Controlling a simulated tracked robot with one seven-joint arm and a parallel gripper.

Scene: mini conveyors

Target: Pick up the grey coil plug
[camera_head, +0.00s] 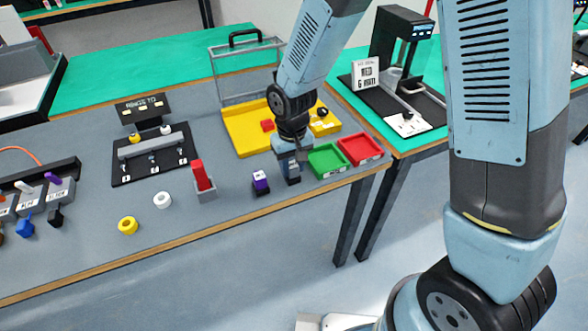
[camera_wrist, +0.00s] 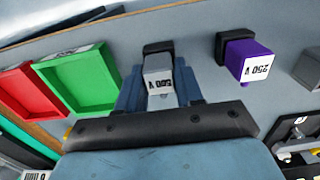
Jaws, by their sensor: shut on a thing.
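The grey coil plug (camera_wrist: 158,78) sits between my gripper's two blue fingers in the wrist view. It has a black end and a pale label with printed marks. My gripper (camera_wrist: 159,90) is shut on it. In the head view my gripper (camera_head: 290,178) is low over the table, left of the green tray, and mostly hides the plug. I cannot tell whether the plug still touches the table. A purple coil plug (camera_head: 261,182) with a black end lies just left of my gripper. It also shows in the wrist view (camera_wrist: 250,57), marked 250.
A green tray (camera_head: 328,174) and a red tray (camera_head: 381,161) lie right of my gripper. A yellow tray (camera_head: 237,139) lies behind. A grey holder with a red upright piece (camera_head: 199,176) stands to the left, near white (camera_head: 163,200) and yellow (camera_head: 128,226) rings.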

